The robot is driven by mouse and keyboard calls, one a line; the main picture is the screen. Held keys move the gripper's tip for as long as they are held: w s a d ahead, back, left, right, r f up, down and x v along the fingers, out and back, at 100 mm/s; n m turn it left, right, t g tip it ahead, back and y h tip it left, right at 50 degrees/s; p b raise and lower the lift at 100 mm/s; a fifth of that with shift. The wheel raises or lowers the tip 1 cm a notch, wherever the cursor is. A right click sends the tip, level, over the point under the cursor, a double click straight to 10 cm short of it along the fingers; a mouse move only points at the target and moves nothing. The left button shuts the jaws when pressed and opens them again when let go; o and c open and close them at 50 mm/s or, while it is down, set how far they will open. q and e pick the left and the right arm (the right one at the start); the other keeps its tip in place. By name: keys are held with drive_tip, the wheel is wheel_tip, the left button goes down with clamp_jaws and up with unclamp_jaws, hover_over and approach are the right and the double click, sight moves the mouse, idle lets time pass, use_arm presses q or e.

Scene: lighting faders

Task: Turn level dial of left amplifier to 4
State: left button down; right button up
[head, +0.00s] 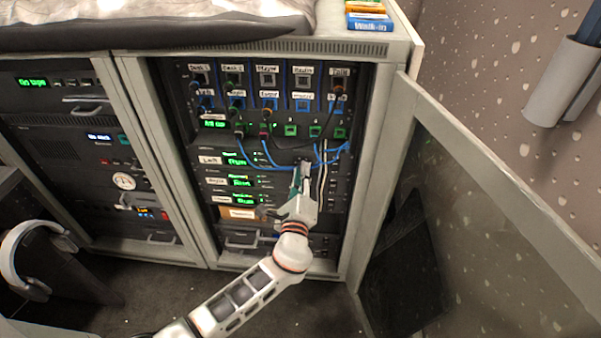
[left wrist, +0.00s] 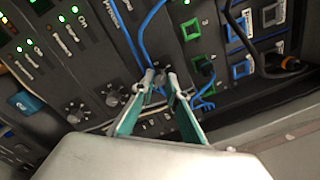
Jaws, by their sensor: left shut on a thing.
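The left amplifier (head: 262,160) is the upper of three stacked units in the open rack. It has a white "Left" label (head: 209,160) and a lit green display. My left gripper (head: 304,166) reaches up to the right end of this unit. In the left wrist view, my left gripper (left wrist: 159,80) has its fingertips closed around the level dial (left wrist: 159,91), a small dark knob mostly hidden between them. The dial's setting cannot be read. Two similar dials, (left wrist: 113,98) and (left wrist: 76,112), sit to the left on the units below. My right gripper is not in view.
Blue cables (head: 325,153) hang just above and beside the gripper, close to the fingertips. A patch panel with sockets fills the rack above. The glass rack door (head: 460,200) stands open on the right. A second rack (head: 85,150) stands to the left.

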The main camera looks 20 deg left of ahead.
use_arm(q)
drive_tip(key=shift+m+p, duration=0.3)
drive_tip(key=shift+m, duration=0.8)
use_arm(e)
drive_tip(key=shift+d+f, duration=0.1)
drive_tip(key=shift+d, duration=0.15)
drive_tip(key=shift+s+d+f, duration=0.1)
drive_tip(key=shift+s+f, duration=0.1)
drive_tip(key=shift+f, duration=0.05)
use_arm(q)
drive_tip(key=c, duration=2)
unclamp_jaws()
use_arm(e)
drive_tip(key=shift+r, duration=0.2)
use_arm(q)
drive_tip(key=shift+s, duration=0.15)
